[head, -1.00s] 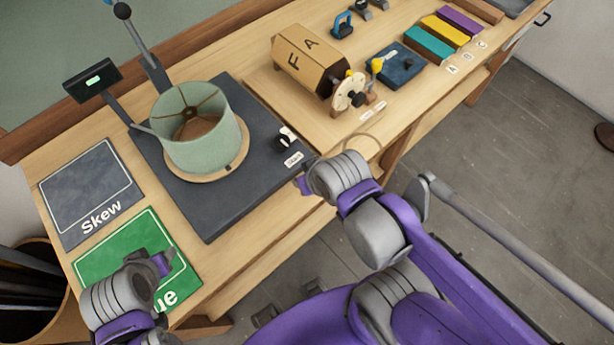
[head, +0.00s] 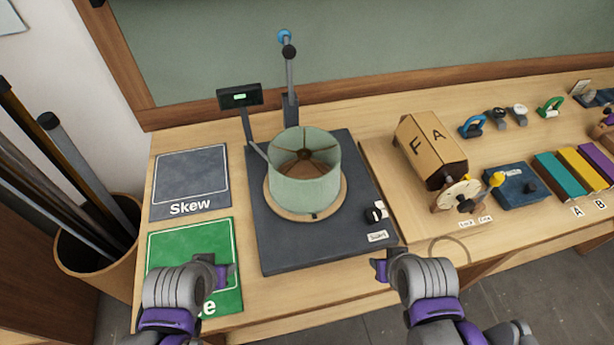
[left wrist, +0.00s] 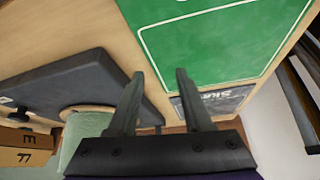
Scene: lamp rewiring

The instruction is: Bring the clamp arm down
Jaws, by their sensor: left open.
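The clamp arm (head: 290,72) is a grey lever with a black knob and a blue end. It stands upright at the back of the dark base plate (head: 270,250). A pale green lampshade (head: 305,180) sits on a round wooden disc (head: 335,205) on that plate, in front of the lever. My left gripper (head: 222,272) is over the green mat, left of the plate and well short of the lever. In the left wrist view its two fingers (left wrist: 158,100) are apart with nothing between them. My right gripper (head: 380,268) is near the table's front edge, empty-looking; its finger gap is unclear.
A small display (head: 240,97) stands left of the lever. A grey "Skew" mat (head: 190,180) and a green mat (head: 190,240) lie left of the plate. A wooden "F A" box (head: 430,150) and coloured blocks (head: 560,175) are to the right. A bin (head: 100,255) holds long rods.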

